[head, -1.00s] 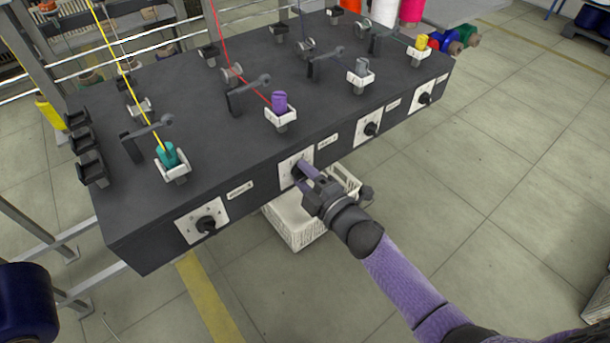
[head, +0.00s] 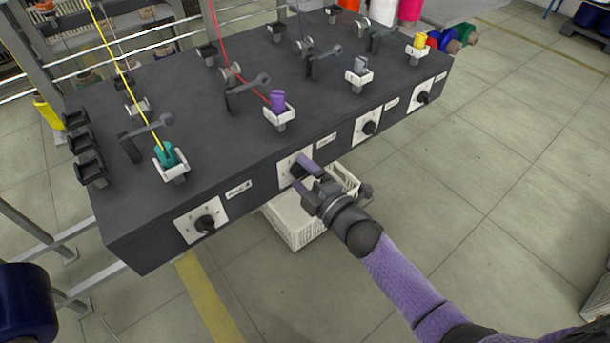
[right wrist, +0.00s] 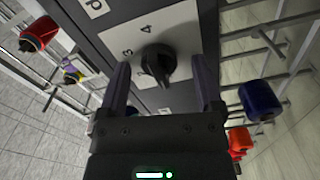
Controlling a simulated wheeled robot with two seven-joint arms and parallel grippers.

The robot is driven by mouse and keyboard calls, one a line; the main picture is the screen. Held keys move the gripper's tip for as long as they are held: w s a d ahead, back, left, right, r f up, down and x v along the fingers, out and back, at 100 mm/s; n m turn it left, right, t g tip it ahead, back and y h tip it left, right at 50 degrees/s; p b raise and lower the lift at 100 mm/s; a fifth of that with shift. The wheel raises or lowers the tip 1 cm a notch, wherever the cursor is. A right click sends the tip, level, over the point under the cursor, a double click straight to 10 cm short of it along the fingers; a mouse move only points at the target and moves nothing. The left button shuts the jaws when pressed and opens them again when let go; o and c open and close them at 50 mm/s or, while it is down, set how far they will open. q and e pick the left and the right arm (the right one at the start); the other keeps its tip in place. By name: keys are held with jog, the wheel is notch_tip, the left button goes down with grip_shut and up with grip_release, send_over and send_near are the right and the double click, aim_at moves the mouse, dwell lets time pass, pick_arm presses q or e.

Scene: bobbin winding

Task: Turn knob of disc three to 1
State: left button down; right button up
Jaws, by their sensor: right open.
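The knob (head: 297,171) I am at is the second from the left on the machine's front, on a white plate (head: 284,181). In the right wrist view this black knob (right wrist: 157,65) sits between my fingers, with the printed numerals 3 and 4 readable on its plate (right wrist: 186,36). Which numeral the knob points to is hard to tell. My right gripper (head: 304,176) is open, its fingers apart on either side of the knob; it also shows in the right wrist view (right wrist: 161,70). My left gripper is out of view.
The dark winding machine (head: 190,90) carries several bobbins, including a purple bobbin (head: 278,101) above this knob. Other knobs (head: 205,224) sit along the same front. A white crate (head: 293,226) stands below.

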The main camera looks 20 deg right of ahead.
jog(key=shift+s+d, duration=0.1)
jog(key=shift+s, duration=0.15)
jog(key=p+v, duration=0.2)
jog(key=v, duration=0.7)
jog(key=shift+s, duration=0.2)
jog(key=s+d+f+m+g+h, duration=0.2)
jog(key=s+f+m+g+h, duration=0.25)
jog(key=f, duration=0.55)
jog(key=s+d+f+m+g+h, duration=0.1)
jog(key=s+d+f+m+g, duration=0.15)
jog(key=s+f+m, duration=0.5)
jog(key=s+f+m+g, duration=0.1)
jog(key=s+f+g, duration=0.2)
jog(key=s, duration=0.5)
jog(key=s+f+m+g+h, duration=0.1)
jog(key=s+f+g, duration=0.3)
jog(key=s, duration=0.5)
jog(key=s+f+m+g, duration=0.3)
jog(key=s+f, duration=0.2)
jog(key=s, duration=0.4)
jog(key=shift+d+g, duration=0.3)
